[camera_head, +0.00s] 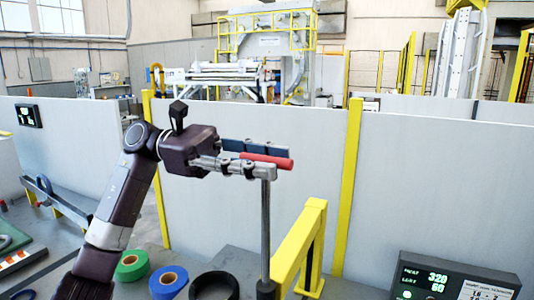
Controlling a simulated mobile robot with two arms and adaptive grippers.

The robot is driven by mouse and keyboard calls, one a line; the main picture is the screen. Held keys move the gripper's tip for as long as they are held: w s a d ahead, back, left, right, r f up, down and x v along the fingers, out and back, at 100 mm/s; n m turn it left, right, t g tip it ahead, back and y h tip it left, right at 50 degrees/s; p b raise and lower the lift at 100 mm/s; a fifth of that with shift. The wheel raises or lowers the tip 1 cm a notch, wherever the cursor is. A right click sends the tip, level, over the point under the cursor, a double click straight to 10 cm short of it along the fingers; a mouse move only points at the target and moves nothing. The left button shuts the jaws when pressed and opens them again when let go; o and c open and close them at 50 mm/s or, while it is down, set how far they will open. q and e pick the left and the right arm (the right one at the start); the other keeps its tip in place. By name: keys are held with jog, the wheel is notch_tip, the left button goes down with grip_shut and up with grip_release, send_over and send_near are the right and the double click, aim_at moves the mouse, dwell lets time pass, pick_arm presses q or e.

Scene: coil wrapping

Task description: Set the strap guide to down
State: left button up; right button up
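A red bar (280,163), which looks like the handle of the strap guide, lies nearly level at the top of a thin grey upright post (265,225). My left gripper (262,159) is at this bar, reaching in from the left. Its dark pads show just above and behind the bar, and a pale grey link runs just below it. The bar's left end is hidden at the gripper. I cannot tell whether the fingers press on it. My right gripper is not in view.
A yellow rail (300,240) stands just right of the post. Green tape (132,265), blue tape (168,281) and a black ring (214,287) lie below. A display box (455,280) is at the lower right. Grey panels (440,190) close off the back.

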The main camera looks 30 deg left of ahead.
pick_arm(q)
jog(key=shift+s+d, duration=0.15)
jog(key=shift+c, duration=0.5)
grip_shut()
